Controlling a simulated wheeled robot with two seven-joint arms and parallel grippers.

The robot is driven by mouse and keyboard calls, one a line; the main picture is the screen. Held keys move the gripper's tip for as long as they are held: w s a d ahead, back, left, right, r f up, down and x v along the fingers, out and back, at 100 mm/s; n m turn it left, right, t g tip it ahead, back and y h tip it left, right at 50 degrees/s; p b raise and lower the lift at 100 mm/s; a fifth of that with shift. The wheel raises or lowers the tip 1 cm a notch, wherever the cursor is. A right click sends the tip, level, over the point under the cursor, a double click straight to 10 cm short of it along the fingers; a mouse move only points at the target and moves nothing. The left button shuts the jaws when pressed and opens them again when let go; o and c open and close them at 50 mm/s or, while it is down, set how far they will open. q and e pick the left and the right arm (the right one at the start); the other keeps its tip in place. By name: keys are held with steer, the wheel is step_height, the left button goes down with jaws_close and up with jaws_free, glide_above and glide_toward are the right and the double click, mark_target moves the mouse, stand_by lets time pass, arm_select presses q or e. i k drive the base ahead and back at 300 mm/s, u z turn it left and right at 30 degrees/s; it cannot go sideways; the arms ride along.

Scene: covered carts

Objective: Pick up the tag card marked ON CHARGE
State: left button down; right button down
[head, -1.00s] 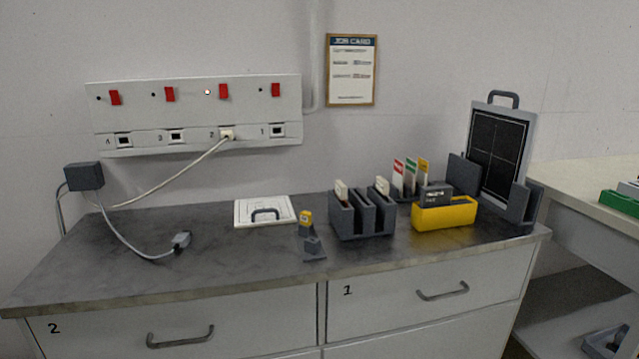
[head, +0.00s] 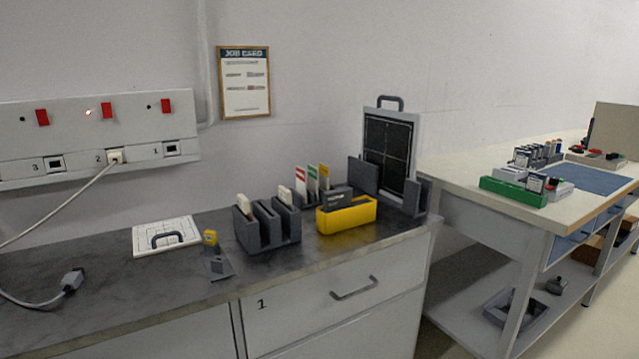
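Three upright tag cards stand in a dark rack at the back of the grey worktop: one with a red top (head: 300,174), one with a green top (head: 312,173) and one with a yellow top (head: 324,171). Their lettering is too small to read, so I cannot tell which is marked ON CHARGE. Their lower parts are partly hidden by the items in front. Neither of my grippers is in view.
A dark slotted holder (head: 267,238) and a yellow bin (head: 346,217) stand in front of the cards. A panel in a stand (head: 389,150) is to their right. A white plate with a handle (head: 166,236) lies left. A bench (head: 447,171) stands at right.

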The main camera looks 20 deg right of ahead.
mark_target(323, 170)
steer(key=z, duration=2.1)
steer(key=i, duration=1.55)
steer(key=u, duration=3)
